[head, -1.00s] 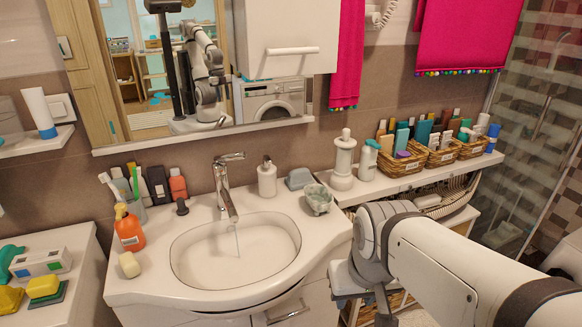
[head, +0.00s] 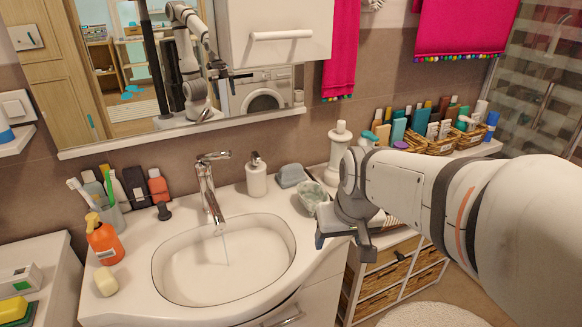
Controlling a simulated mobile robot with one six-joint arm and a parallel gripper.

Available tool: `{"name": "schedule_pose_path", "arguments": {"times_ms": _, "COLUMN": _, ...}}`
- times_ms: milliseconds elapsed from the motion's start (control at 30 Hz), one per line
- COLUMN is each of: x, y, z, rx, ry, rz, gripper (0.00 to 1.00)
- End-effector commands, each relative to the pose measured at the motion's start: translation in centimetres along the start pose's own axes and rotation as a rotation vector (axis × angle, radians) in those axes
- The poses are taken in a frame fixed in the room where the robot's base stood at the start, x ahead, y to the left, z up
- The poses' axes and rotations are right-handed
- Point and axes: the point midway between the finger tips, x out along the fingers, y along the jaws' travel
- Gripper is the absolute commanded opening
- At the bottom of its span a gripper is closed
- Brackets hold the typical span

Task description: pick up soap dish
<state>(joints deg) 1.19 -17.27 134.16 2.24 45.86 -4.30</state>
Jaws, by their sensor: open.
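The soap dish looks like the small grey-green marbled bowl (head: 312,196) at the right end of the washbasin counter, beside the basin. It stands upright, and its inside is only partly visible. My gripper (head: 342,246) is just right of and in front of the dish in the picture, near the counter's right edge. Its dark fingers are apart with nothing between them. Whether a finger touches the counter cannot be told.
A grey-blue soap-like block (head: 291,175) and a white dispenser (head: 256,176) stand behind the basin. The faucet (head: 209,190) runs water. A white pillar-like holder (head: 338,150) stands on the shelf behind. Orange bottle (head: 103,240) and pale soap (head: 105,281) are at left.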

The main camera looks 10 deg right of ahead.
Motion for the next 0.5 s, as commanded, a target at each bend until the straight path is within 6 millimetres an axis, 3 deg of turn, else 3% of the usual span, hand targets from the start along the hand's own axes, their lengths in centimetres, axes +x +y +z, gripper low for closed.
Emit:
{"name": "schedule_pose_path", "arguments": {"times_ms": 100, "x": 3.4, "y": 0.2, "z": -6.3, "rx": -0.022, "ry": 0.049, "rz": -0.014, "gripper": 0.76}}
{"name": "schedule_pose_path", "arguments": {"times_ms": 300, "x": 8.8, "y": 1.0, "z": -15.4, "rx": -0.055, "ry": 0.141, "rz": -0.024, "gripper": 0.92}}
{"name": "schedule_pose_path", "arguments": {"times_ms": 500, "x": 12.6, "y": 1.6, "z": -20.5, "rx": -0.075, "ry": 0.201, "rz": -0.022, "gripper": 0.98}}
